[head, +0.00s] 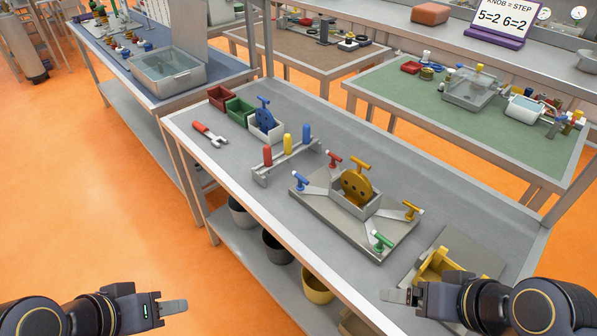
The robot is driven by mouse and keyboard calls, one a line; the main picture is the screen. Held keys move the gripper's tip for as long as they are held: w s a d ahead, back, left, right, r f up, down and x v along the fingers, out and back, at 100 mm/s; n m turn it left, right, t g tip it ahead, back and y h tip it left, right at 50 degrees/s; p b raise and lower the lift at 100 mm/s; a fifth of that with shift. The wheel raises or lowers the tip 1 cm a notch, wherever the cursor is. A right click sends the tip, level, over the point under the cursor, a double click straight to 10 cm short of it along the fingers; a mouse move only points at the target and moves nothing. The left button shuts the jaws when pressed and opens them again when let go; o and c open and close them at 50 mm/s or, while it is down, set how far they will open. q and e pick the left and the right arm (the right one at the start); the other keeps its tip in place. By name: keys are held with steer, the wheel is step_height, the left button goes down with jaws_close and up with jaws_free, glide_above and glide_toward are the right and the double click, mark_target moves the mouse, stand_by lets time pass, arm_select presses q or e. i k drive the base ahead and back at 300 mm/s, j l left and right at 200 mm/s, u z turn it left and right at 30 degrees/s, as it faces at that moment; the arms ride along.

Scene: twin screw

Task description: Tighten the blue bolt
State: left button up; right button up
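The blue bolt (300,180) has a T-shaped head and stands at the left corner of a grey fixture plate (335,226) on the workbench. Red (333,158), yellow (410,208) and green (381,240) bolts stand at the plate's other corners. A yellow disc part (356,187) with a T-handle sits in a grey block at the plate's middle. My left gripper (178,307) is off the bench at the lower left, far from the blue bolt. My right gripper (390,296) is near the bench's front edge, right of the bolt. Both show edge-on, so finger gaps are hidden.
A red-handled wrench (210,135) lies at left, beside red (221,96), green (238,108) and white bins with a blue part. A yellow bracket (440,265) lies at right. Buckets stand on the shelf below.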

mark_target(300, 187)
steer(key=i+j, duration=0.2)
steer(key=j, duration=0.2)
steer(key=i+j, duration=0.2)
steer(key=j, duration=0.2)
steer(key=i+j, duration=0.25)
steer(key=j, duration=0.15)
